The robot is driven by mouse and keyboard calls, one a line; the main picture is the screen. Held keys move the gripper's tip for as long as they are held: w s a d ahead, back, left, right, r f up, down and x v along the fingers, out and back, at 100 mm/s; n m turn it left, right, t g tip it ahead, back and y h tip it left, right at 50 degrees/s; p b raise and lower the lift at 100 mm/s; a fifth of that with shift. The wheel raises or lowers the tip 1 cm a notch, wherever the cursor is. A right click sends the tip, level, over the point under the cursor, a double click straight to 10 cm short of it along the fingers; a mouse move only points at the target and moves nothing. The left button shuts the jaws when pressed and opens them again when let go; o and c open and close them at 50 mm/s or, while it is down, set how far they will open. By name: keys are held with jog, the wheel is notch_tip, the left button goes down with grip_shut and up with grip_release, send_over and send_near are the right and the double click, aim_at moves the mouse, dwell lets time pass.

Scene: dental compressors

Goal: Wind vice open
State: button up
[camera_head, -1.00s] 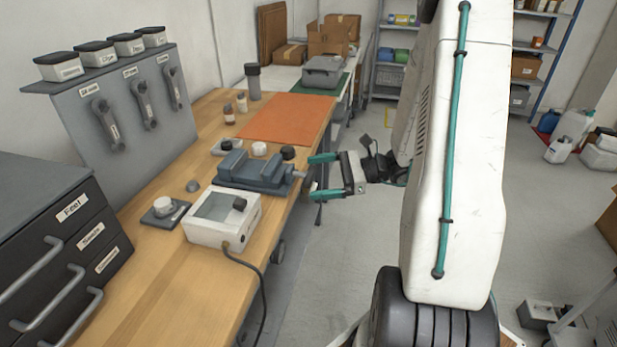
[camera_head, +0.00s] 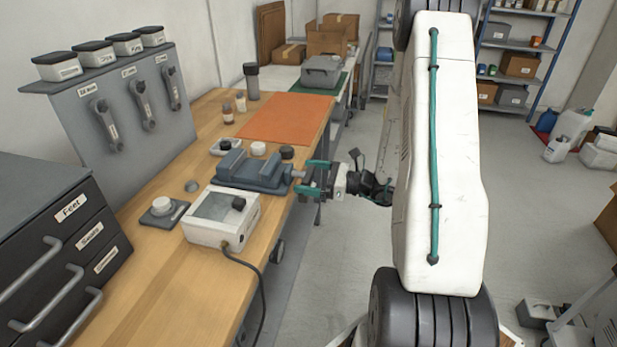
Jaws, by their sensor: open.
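The grey-blue vice (camera_head: 252,172) sits on the wooden bench near its right edge. Its screw end (camera_head: 298,174) points right, toward my gripper. My gripper (camera_head: 309,177) is open, with its two teal fingers at the bench edge, one on the far side and one on the near side of the screw end. I cannot tell whether either finger touches it. The vice's handle is too small to make out clearly beside the fingers.
A white box with a dial (camera_head: 222,218) stands just in front of the vice, its cable running off the bench. Small round parts and an orange mat (camera_head: 287,117) lie behind the vice. A drawer cabinet (camera_head: 60,225) stands at left. Floor right of the bench is open.

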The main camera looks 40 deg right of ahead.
jog(key=c, duration=0.9)
jog(key=shift+a, duration=0.15)
jog(key=shift+n, duration=0.5)
